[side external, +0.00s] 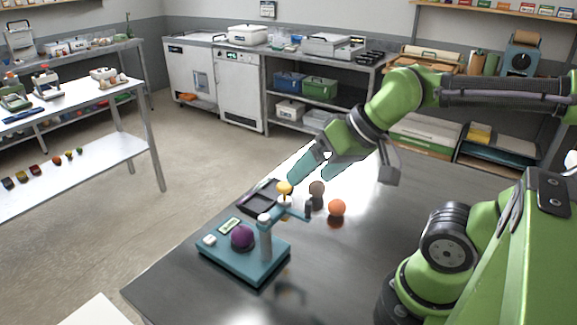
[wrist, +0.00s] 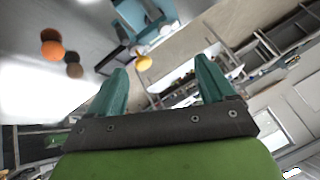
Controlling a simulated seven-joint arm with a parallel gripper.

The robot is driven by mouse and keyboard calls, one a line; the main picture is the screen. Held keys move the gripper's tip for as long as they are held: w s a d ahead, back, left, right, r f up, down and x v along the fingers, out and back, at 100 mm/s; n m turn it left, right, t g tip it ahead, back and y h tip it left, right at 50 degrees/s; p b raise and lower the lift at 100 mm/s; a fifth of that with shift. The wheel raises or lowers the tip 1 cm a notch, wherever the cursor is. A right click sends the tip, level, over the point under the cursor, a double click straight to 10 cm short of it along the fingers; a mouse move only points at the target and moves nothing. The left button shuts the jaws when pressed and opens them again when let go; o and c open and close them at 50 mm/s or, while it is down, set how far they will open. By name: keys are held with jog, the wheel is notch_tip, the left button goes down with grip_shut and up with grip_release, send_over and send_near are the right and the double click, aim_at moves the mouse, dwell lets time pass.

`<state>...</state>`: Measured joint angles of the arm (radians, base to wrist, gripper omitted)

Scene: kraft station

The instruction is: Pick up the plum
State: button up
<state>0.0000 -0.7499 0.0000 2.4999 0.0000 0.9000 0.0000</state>
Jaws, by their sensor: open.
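The plum (side external: 242,236) is a round purple fruit resting on the teal base (side external: 245,262) of a small stand-like device on the metal table. I cannot make it out in the wrist view. My gripper (side external: 311,179) is open and empty, with teal fingers, above the table and up and to the right of the plum, clearly apart from it. In the wrist view my gripper (wrist: 160,73) shows its two fingers spread with nothing held between them.
The device has a grey post (side external: 265,240) right of the plum. A yellow fruit (side external: 285,187), a brown round item (side external: 317,188) and an orange fruit (side external: 337,208) are near my gripper. A dark tray (side external: 259,204) lies behind the device. The table's front right is clear.

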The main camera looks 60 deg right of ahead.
jog(key=n+g+h, duration=0.1)
jog(key=n+g, duration=0.4)
jog(key=g, duration=0.2)
send_over(241, 226)
notch_tip(241, 226, down, 4)
jog(key=n, duration=0.1)
jog(key=shift+h, duration=0.3)
jog(key=f, duration=1)
jog(key=shift+w+d+f, duration=0.15)
jog(key=shift+w+f, duration=0.1)
jog(key=shift+f, duration=0.15)
jog(key=f, duration=0.5)
jog(key=shift+s+a, duration=0.2)
jog(key=shift+s, duration=0.1)
